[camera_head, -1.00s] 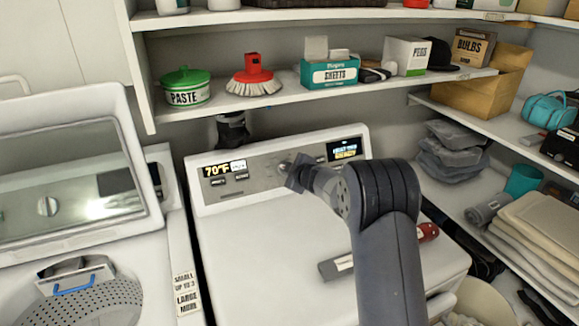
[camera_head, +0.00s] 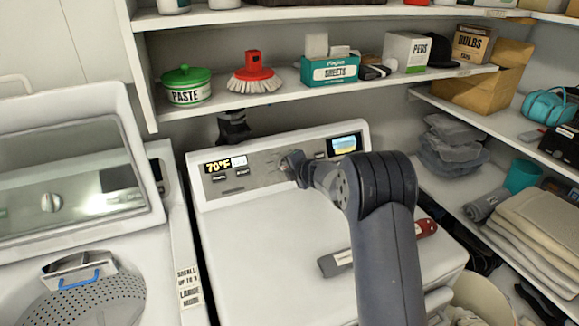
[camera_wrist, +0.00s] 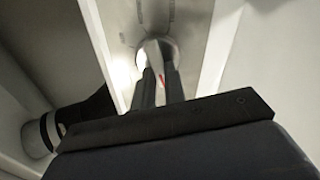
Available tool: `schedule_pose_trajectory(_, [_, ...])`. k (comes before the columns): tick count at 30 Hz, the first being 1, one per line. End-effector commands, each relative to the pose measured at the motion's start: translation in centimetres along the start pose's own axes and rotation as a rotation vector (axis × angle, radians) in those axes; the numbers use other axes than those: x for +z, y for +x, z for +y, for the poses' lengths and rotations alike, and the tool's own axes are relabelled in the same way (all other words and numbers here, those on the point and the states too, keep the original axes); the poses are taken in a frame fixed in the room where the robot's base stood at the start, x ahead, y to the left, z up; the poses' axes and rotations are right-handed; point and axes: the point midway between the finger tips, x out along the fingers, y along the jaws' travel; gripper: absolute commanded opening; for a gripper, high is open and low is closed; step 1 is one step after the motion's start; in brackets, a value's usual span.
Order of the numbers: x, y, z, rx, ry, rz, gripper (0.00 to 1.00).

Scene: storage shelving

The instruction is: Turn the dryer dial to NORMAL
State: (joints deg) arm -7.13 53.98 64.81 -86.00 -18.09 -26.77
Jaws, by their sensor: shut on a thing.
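The white dryer (camera_head: 265,230) stands in the middle of the head view, with a grey control panel (camera_head: 240,183) along its back. My gripper (camera_head: 288,163) is at the middle of this panel and hides most of the dial there. In the wrist view the round, pale, shiny dial (camera_wrist: 154,50) sits at the far end of my two dark fingers (camera_wrist: 161,85). My gripper is shut on the dial, and a small red mark shows between the fingers. The labels around the dial are too small to read.
A display reading 70°F (camera_head: 225,164) is left of the dial, and a lit screen (camera_head: 345,145) is right of it. A shelf (camera_head: 290,98) with a PASTE pot (camera_head: 186,88) and a red brush (camera_head: 254,75) hangs above. A red-ended tool (camera_head: 428,227) lies on the dryer top.

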Motion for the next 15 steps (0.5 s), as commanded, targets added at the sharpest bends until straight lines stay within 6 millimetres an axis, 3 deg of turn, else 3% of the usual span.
schedule_pose_trajectory(15, [-0.1, 0.03, -0.21, -0.013, -0.14, 0.002, 0.0])
